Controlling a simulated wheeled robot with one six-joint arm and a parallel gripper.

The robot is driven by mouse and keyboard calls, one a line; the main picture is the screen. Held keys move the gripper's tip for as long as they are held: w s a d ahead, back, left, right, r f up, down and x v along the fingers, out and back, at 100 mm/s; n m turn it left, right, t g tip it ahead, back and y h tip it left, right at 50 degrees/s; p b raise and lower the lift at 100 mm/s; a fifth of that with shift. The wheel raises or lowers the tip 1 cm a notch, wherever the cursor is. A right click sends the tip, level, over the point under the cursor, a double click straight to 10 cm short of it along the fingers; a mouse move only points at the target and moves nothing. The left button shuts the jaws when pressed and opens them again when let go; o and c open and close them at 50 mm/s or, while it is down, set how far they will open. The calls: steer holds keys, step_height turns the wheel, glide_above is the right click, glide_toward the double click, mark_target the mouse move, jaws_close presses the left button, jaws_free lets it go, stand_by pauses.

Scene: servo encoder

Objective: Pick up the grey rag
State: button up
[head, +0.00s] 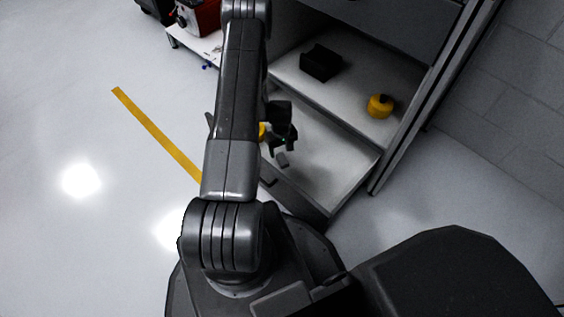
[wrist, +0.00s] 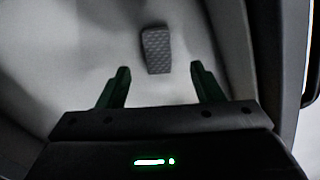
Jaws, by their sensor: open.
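The grey rag (wrist: 156,50) shows in the wrist view as a small, textured, roughly rectangular piece lying on a pale surface. In the head view it is a small grey patch (head: 283,159) on the lower shelf surface. My gripper (wrist: 160,78) is open and empty in the wrist view, and its two fingers point toward the rag. The rag lies beyond the fingertips, roughly centred between them. In the head view my gripper (head: 282,149) is just above the rag; how high it is above the surface I cannot tell.
A black open box (head: 320,63) and a yellow round object (head: 380,105) stand on the upper shelf (head: 345,95). Another yellow thing (head: 262,131) is partly hidden behind my arm. The lower shelf (head: 335,165) has bare room to the right, with cabinet edges around it.

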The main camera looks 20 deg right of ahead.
mark_target(282, 159)
steer(key=shift+d+f+b, duration=0.15)
steer(key=shift+f+b, duration=1.05)
steer(key=shift+f, duration=1.85)
steer(key=shift+s, duration=0.1)
steer(key=c, duration=1.1)
step_height(282, 159, up, 10)
steer(key=p, duration=0.3)
steer(key=shift+c, duration=0.2)
